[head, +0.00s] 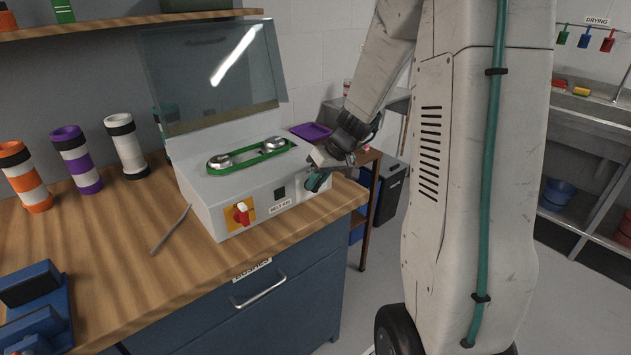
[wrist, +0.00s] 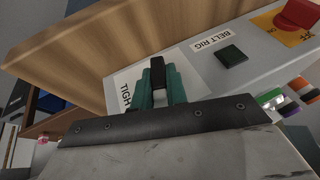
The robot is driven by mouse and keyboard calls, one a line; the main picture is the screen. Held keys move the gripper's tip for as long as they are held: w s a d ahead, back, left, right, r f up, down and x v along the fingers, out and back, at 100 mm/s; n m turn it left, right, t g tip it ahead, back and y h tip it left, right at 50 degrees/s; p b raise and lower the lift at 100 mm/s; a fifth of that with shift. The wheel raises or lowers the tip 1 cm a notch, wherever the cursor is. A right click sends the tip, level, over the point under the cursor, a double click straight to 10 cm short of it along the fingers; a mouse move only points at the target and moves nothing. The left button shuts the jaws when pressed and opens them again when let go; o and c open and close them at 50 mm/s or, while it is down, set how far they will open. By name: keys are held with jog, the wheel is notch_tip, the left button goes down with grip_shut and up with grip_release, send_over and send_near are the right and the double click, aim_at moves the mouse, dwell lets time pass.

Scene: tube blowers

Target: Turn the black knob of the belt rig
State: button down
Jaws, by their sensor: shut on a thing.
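The belt rig (head: 228,196) is a pale box on the wooden bench, with a green belt (head: 248,154) around two metal pulleys on top and a clear lid (head: 213,75) raised. My gripper (head: 318,181) is at the right end of its front panel. In the wrist view, the teal fingers of my gripper (wrist: 160,86) are shut on the black knob (wrist: 157,68), one finger on each side. A label (wrist: 125,92) reading "TIGH" is beside it, the rest hidden by my gripper. In the head view the knob is hidden by my fingers.
A red switch (head: 241,213) on a yellow plate and a dark square button (head: 280,193) share the front panel. A thin metal tool (head: 170,230) lies on the bench (head: 120,270) left of the rig. Striped tubes stand behind it. A blue fixture (head: 38,300) is at front left.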

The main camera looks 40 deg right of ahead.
jog(key=y, duration=0.2)
jog(key=m+y, duration=0.1)
jog(key=shift+d+f+y, duration=0.25)
jog(key=shift+d+y, duration=0.05)
jog(key=shift+d, duration=0.1)
jog(key=y, duration=0.3)
jog(key=shift+d+f+m, duration=0.2)
jog(key=shift+f+m, duration=0.05)
jog(key=shift+m, duration=0.15)
jog(key=y, duration=0.1)
jog(key=m+t+y, duration=0.1)
jog(key=y, duration=0.3)
jog(key=shift+d+f+m, duration=0.1)
jog(key=shift+f+m, duration=0.2)
jog(key=shift+f, duration=0.1)
jog(key=shift+t+y, duration=0.3)
jog(key=c, duration=1.4)
grip_release()
jog(key=shift+v, duration=3.9)
